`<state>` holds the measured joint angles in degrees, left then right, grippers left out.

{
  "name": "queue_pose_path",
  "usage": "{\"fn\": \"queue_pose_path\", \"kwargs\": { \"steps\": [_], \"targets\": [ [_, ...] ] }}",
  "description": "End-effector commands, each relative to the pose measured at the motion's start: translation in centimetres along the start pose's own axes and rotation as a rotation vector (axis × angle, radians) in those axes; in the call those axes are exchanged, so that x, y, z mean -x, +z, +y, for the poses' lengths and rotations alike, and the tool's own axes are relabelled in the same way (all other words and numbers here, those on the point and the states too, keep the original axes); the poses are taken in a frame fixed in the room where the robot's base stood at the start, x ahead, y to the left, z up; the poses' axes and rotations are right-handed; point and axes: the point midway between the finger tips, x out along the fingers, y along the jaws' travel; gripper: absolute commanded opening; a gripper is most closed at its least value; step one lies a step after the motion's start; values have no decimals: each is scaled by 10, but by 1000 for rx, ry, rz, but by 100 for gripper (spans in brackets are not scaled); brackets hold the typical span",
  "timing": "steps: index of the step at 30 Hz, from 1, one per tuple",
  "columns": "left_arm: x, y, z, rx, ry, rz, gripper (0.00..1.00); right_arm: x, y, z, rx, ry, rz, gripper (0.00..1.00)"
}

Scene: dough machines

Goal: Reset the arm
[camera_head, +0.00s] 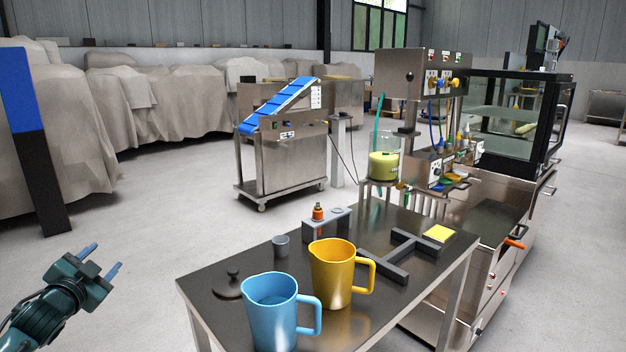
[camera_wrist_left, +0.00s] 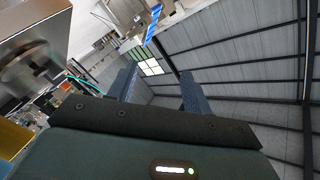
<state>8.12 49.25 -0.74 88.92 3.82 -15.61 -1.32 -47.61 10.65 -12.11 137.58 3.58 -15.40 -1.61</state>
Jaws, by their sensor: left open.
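My left gripper (camera_head: 101,262) is at the lower left in the head view, to the left of the table and apart from it. Its two blue-grey fingers are spread, with nothing between them. In the left wrist view the open fingers (camera_wrist_left: 160,92) point toward the window and ceiling, and the space between them is empty. My right gripper shows in neither view.
A dark-topped steel table (camera_head: 215,310) holds a blue jug (camera_head: 270,315), a yellow jug (camera_head: 331,275), a small grey cup (camera_head: 281,246) and a yellow sponge-like block (camera_head: 439,233). A machine with a glass beaker (camera_head: 384,165) stands behind. Floor near my left gripper is clear.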

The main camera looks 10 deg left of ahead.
Motion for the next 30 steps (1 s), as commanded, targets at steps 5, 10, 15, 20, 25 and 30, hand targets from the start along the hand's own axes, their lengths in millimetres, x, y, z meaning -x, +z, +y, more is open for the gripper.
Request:
{"fn": "queue_pose_path", "kwargs": {
  "steps": [5,10,15,20,25,30],
  "targets": [
    [39,-3,106,68,158,23,50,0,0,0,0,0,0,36],
    [106,-18,208,185,322,42,50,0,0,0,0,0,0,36],
    [194,-48,285,357,462,46,50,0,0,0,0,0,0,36],
    [260,-79,314,511,530,34,50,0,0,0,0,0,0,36],
    [309,-108,320,648,556,13,50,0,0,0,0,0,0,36],
    [343,-131,312,769,552,-13,50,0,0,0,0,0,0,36]
  ]
}}
